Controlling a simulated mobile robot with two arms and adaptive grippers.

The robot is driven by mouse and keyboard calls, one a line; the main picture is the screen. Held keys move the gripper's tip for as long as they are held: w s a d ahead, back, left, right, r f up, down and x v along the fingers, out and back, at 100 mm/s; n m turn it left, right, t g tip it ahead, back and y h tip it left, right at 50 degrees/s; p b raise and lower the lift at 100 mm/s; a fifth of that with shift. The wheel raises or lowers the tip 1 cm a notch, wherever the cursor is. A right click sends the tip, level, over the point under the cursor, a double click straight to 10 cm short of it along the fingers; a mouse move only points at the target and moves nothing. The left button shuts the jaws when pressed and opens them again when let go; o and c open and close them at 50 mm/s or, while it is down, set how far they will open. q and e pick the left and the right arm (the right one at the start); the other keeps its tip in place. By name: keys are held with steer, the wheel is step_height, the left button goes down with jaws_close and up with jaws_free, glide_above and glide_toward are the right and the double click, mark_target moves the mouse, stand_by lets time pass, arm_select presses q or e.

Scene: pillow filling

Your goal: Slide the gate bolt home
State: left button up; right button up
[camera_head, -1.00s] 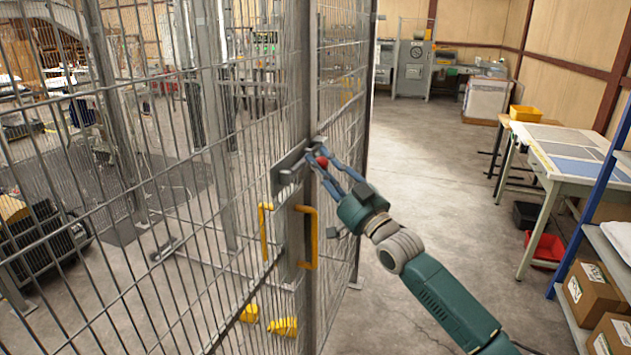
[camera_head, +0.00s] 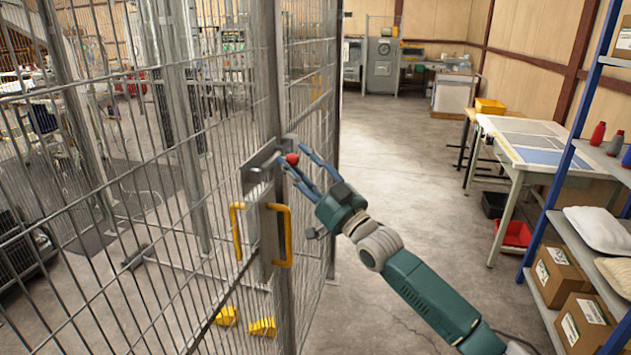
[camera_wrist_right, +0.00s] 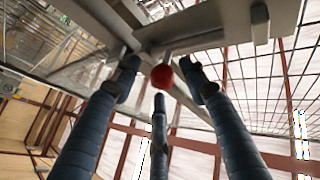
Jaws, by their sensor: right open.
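The gate bolt is a grey metal piece (camera_head: 262,168) on the gate's edge, with a red ball knob (camera_head: 291,159). In the right wrist view the red knob (camera_wrist_right: 162,77) sits among my fingers, below the grey bolt plate (camera_wrist_right: 215,28). My right gripper (camera_head: 294,160) is at the knob with its blue fingers spread around it. The fingers look apart from the knob in the wrist view. Yellow handles (camera_head: 284,236) are on the gate below the bolt. How far the bolt reaches into its keeper is hidden. My left gripper does not show.
Wire mesh fencing (camera_head: 120,230) fills the left side. A work table (camera_head: 540,150) and a blue-framed shelf (camera_head: 570,150) with cartons (camera_head: 560,275) stand at the right. The concrete floor (camera_head: 390,140) between fence and table is clear.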

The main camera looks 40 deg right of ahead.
steer(key=v, duration=1)
steer(key=shift+d, duration=0.1)
